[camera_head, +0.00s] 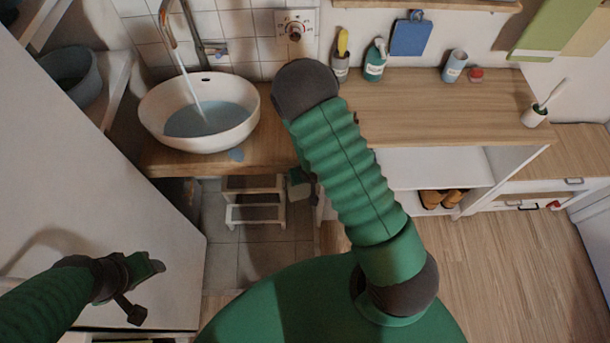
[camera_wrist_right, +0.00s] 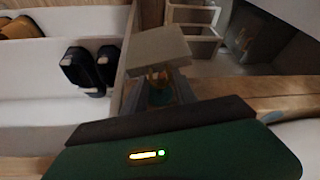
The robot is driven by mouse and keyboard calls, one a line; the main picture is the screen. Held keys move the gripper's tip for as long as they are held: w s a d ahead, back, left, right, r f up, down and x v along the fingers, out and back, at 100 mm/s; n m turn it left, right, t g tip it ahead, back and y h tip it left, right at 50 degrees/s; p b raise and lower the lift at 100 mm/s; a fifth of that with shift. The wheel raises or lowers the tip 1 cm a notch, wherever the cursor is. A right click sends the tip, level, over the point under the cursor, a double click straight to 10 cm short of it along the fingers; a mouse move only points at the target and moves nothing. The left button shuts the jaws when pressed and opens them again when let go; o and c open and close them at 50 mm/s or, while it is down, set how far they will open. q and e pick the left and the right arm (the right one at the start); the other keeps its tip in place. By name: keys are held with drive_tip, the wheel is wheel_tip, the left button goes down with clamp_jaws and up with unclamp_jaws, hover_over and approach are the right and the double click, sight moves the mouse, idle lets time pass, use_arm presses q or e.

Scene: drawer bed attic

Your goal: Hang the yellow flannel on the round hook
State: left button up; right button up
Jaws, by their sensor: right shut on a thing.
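I cannot make out a yellow flannel for certain in either view. A blue cloth (camera_head: 411,37) hangs on the wall from a small fitting (camera_head: 416,14), whose shape is too small to tell. My right gripper (camera_head: 300,186) is below the counter's front edge, mostly hidden by my own arm.
A white basin (camera_head: 150,115) with running water stands on the wooden counter (camera_head: 450,100). A white step stool (camera_head: 240,215) is below.

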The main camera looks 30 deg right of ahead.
drive_tip(key=o, duration=1)
drive_tip(key=p+v, duration=0.5)
drive_tip(key=v, duration=1.1)
drive_tip(key=shift+r, duration=0.35)
drive_tip(key=s+a+r+n+g, duration=0.1)
drive_tip(key=s+a+r, duration=0.1)
drive_tip(key=r, duration=0.3)
drive_tip(key=s+a+r+n+y, duration=0.1)
drive_tip(key=a+r+n, duration=0.1)
drive_tip(key=a+r, duration=0.2)
drive_tip(key=shift+s+a+r+g, duration=0.35)
drive_tip(key=shift+s+r+g, duration=0.05)
drive_tip(key=shift+r, duration=0.55)
